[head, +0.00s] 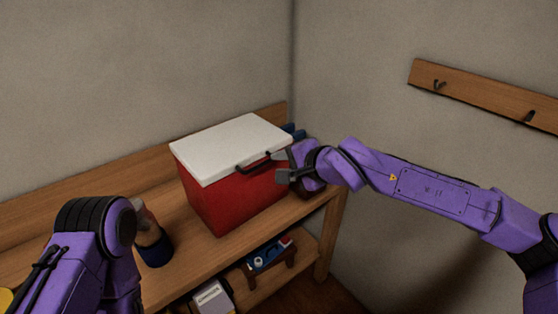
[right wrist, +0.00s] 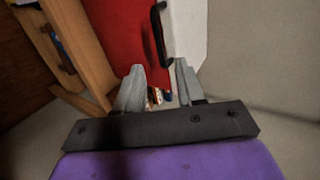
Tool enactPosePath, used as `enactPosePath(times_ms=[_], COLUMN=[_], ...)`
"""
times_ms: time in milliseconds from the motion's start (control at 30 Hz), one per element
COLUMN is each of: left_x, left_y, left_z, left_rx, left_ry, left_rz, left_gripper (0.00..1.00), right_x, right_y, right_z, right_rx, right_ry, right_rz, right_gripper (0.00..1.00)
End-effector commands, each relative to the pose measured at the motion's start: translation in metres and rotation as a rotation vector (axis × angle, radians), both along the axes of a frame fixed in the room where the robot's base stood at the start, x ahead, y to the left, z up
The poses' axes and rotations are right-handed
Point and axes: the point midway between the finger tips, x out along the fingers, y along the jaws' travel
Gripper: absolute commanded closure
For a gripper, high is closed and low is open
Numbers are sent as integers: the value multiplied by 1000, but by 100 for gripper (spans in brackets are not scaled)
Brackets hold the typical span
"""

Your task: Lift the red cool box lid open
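The red cool box (head: 232,196) stands on the wooden bench, and its white lid (head: 232,144) is closed. A black handle (head: 262,164) runs along the lid's right front edge. My right gripper (head: 280,166) is at the right end of the box, close to the lid edge and handle. In the right wrist view, its two fingers (right wrist: 157,84) are apart with nothing between them. The red box side (right wrist: 118,40), white lid (right wrist: 187,30) and handle (right wrist: 160,35) lie beyond the fingertips. My left arm is at the lower left; its gripper's fingers are hidden.
A dark blue and brown object (head: 153,243) stands on the bench (head: 200,256) left of the box. A blue item lies behind the box. The lower shelf holds a blue item (head: 268,254) and a white carton (head: 212,298). A hook rail (head: 480,92) is on the right wall.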

Motion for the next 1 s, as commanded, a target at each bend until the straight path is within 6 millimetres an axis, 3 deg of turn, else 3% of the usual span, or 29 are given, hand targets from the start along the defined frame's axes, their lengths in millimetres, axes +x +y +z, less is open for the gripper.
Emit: enactPosePath(times_ms=[433, 700, 1000], left_x=[0, 0, 0], left_y=[0, 0, 0], left_z=[-23, -17, -16], left_rx=[0, 0, 0], left_ry=[0, 0, 0], left_rz=[0, 0, 0], left_gripper=[57, 57, 57], right_x=[37, 62, 72], right_y=[32, 51, 61], right_z=[-36, -50, -61], right_rx=[0, -1, -3], right_ry=[5, 3, 3], right_rz=[1, 1, 3], right_gripper=[62, 62, 62])
